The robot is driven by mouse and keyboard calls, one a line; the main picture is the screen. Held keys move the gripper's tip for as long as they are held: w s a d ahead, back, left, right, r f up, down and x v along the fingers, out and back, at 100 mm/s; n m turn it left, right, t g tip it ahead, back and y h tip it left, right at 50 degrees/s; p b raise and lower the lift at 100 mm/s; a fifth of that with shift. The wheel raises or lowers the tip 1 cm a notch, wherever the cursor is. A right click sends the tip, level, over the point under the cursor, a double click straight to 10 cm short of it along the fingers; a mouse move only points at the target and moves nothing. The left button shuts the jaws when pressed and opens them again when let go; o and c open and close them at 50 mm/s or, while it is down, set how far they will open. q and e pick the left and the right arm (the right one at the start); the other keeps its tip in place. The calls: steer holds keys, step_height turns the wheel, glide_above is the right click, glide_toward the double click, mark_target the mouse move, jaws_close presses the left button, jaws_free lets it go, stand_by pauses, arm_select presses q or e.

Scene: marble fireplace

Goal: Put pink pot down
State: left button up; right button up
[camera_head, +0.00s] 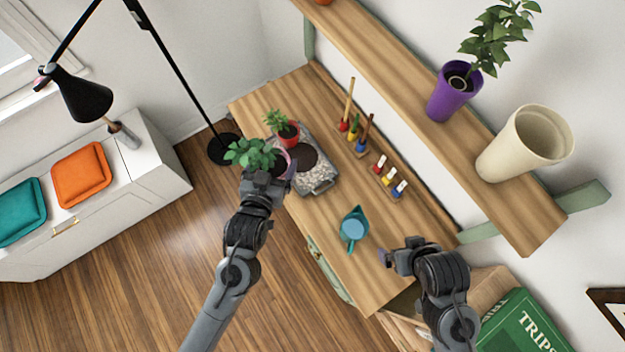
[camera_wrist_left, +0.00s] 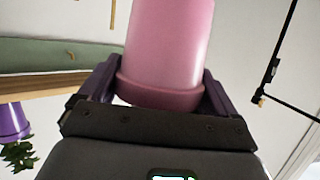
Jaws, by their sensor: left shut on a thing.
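The pink pot (camera_wrist_left: 168,45) fills the middle of the left wrist view, between the two dark fingers of my left gripper (camera_wrist_left: 160,92), which is shut on it near its rim. In the head view only a thin pink edge shows at the left gripper (camera_head: 275,172), and the gripper hides most of the pot. A leafy green plant (camera_head: 250,153) shows right beside that gripper. The gripper is at the left edge of a grey speckled tray (camera_head: 319,181); contact between pot and tray cannot be told. My right gripper (camera_head: 396,254) is near the bench's front; its opening is unclear.
A small red pot with a plant (camera_head: 288,133) stands at the tray's far edge. A teal watering can (camera_head: 353,229) and tool racks (camera_head: 389,178) are on the wooden bench (camera_head: 285,93). A shelf above holds a purple pot (camera_head: 450,97) and a cream pot (camera_head: 510,150).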

arm_select(q)
steer(key=d+f+m+h+b, duration=0.1)
steer(key=d+f+b, duration=0.4)
steer(key=f+b, duration=0.35)
steer(key=d+f+m+h+b, duration=0.1)
steer(key=d+f+h+b, duration=0.1)
steer(key=d+f+b, duration=0.5)
steer(key=shift+g, duration=0.4)
steer(key=shift+w+a+f+b, duration=0.35)
steer(key=shift+w+f+b, duration=0.5)
steer(key=shift+w+f, duration=1.1)
steer(key=shift+w+a+f+b, duration=0.4)
steer(key=shift+w+f+b, duration=0.45)
steer(key=shift+w+f, duration=1.1)
steer(key=shift+w+a+f+b, duration=0.35)
steer(key=shift+w+f+b, duration=0.5)
steer(key=shift+w+f, duration=1.1)
arm_select(e)
steer(key=shift+d+f, duration=0.2)
steer(key=shift+f, duration=11.15)
steer(key=shift+d, duration=0.1)
arm_select(q)
steer(key=o, duration=1)
steer(key=shift+f, duration=0.15)
